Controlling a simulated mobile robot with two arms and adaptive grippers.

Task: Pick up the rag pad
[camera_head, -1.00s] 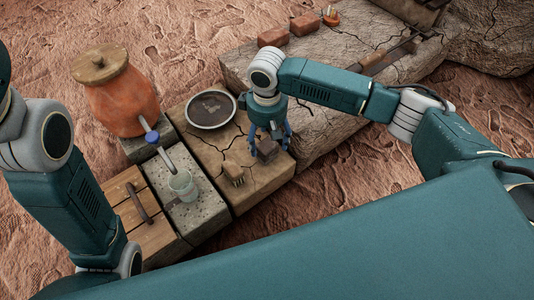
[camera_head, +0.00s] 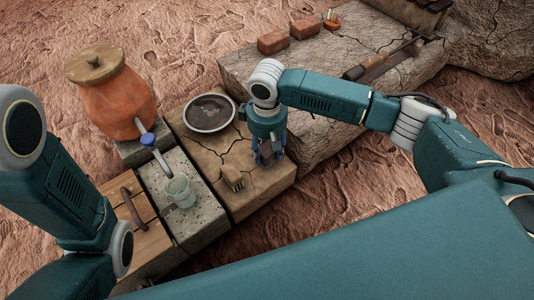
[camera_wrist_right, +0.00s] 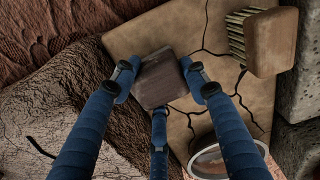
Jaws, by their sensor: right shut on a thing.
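The rag pad (camera_wrist_right: 160,80) is a dark brown, block-shaped piece. In the right wrist view it sits between the blue fingers of my right gripper (camera_wrist_right: 160,85), which is shut on it. Behind it is the cracked tan slab. In the head view my right gripper (camera_head: 268,153) points down over the right part of the slab (camera_head: 255,195), and its fingers hide most of the pad. I cannot tell whether the pad still touches the slab. My left arm shows at the left, but its gripper is out of view.
A brush (camera_head: 233,178) lies on the slab left of the gripper, and a dark round pan (camera_head: 210,112) lies behind. Further left are a glass (camera_head: 180,190), a clay jar (camera_head: 112,95) and a wooden board (camera_head: 145,240). Bricks (camera_head: 273,42) lie on the rock behind.

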